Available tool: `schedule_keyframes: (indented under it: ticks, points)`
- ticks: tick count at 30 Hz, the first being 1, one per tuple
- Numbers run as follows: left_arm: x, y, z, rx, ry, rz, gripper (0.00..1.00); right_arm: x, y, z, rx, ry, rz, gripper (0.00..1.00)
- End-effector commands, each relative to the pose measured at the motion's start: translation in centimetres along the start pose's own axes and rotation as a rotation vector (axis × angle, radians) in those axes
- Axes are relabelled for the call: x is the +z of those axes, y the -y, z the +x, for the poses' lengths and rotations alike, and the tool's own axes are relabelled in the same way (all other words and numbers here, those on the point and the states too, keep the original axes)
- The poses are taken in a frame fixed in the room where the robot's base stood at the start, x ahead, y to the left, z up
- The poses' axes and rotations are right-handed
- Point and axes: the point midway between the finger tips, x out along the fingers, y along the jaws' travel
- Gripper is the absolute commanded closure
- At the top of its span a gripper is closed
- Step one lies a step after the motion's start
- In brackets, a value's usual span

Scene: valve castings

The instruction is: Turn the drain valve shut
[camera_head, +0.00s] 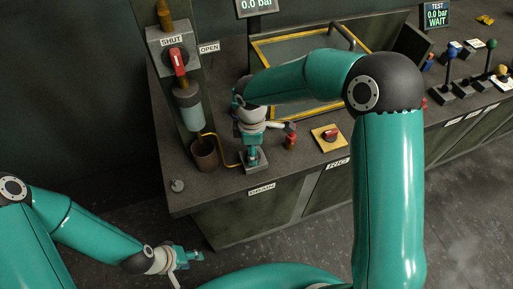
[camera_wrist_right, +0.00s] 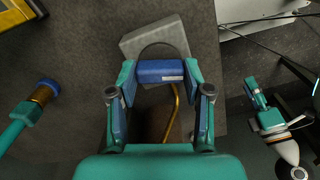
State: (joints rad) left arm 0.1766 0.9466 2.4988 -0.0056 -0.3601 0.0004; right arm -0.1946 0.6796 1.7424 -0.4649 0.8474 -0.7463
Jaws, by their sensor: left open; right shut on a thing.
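The drain valve stands near the bench's front left corner, above the DRAIN label (camera_head: 262,190). Its grey block base (camera_head: 257,160) shows below my right gripper (camera_head: 252,146). In the right wrist view, my right gripper (camera_wrist_right: 160,78) is shut on a blue handle (camera_wrist_right: 160,70), which lies crosswise between the fingers in front of a grey block (camera_wrist_right: 150,35). In the head view the gripper and wrist hide most of the valve, so I cannot tell its turn angle. My left gripper (camera_head: 188,257) is open and empty, low in front of the bench and apart from it.
A red lever (camera_head: 179,62) stands on the SHUT/OPEN plate of the left column. A brown cup (camera_head: 205,153) with a yellow tube sits beside the valve. A red knob on a yellow plate (camera_head: 328,138) is to the right.

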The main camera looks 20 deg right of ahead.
Motion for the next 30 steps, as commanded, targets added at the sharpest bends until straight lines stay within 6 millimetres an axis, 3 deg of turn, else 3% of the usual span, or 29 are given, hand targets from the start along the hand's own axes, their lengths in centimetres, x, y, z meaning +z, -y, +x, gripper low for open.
schedule_keyframes:
  ticks: [12,30]
  points:
    - [0.00,-0.16,-0.43,0.000,0.000,0.000,0.56,0.16,-0.22,-0.14,0.005,0.002,-0.279,0.85]
    - [0.01,-0.18,-0.50,0.000,0.000,0.000,0.56,0.17,-0.30,-0.15,0.008,0.002,-0.349,0.85]
